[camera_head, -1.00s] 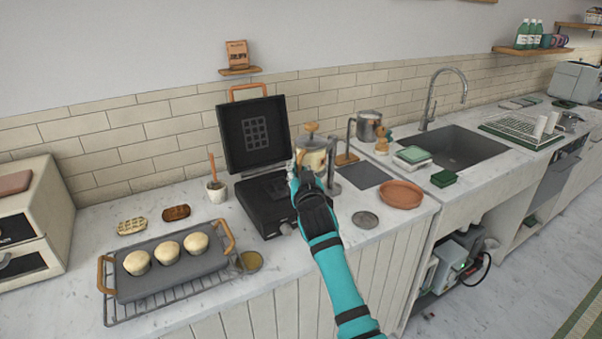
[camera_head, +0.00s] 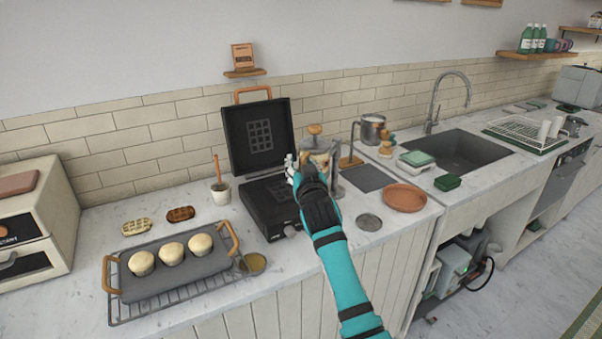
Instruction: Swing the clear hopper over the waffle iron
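The black waffle iron (camera_head: 271,203) stands open on the counter, its lid (camera_head: 258,136) upright at the back. The clear hopper (camera_head: 316,151), with a tan knob on top, is just right of the iron, by a grey stand. Its lower part is hidden behind my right arm. My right gripper (camera_head: 292,165) is at the hopper's left side, over the iron's right edge. Its fingers are small and partly hidden, so I cannot tell whether they touch the hopper or are closed. My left gripper is not in view.
A grey tray (camera_head: 205,282) with three buns is at front left. A terracotta dish (camera_head: 404,197) and a round metal disc (camera_head: 368,222) lie right of my arm. A small cup (camera_head: 220,192) stands left of the iron. The sink (camera_head: 455,151) is farther right.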

